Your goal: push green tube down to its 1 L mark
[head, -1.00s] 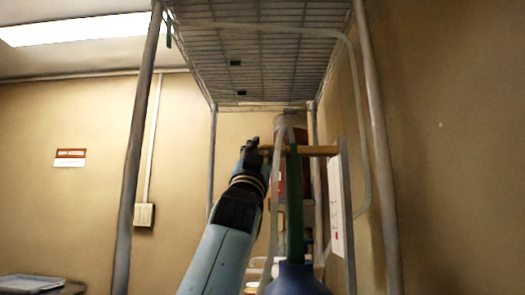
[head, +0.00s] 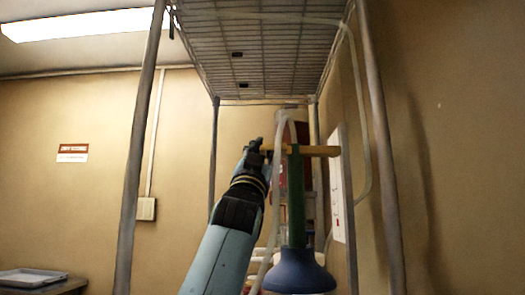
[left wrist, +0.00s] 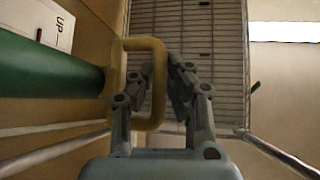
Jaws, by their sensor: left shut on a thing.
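The green tube (head: 296,200) stands upright, its lower end meeting a blue cone-shaped piece (head: 298,272). A yellow handle (head: 320,151) crosses near its top. In the left wrist view the tube (left wrist: 50,80) comes in from the left, and the handle (left wrist: 145,44) is a loop at its end. My left gripper (head: 256,148) is shut on the yellow handle, left of the tube; its fingers also show in the left wrist view (left wrist: 165,85). A white marked panel (head: 337,190) stands right of the tube; I cannot read a 1 L mark. My right gripper is not in view.
A wire shelf (head: 262,55) hangs overhead on grey posts (head: 143,150). A pale hose (head: 270,215) runs close beside the tube. A grey upright (head: 348,220) stands to its right. A tray (head: 33,276) lies at far left.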

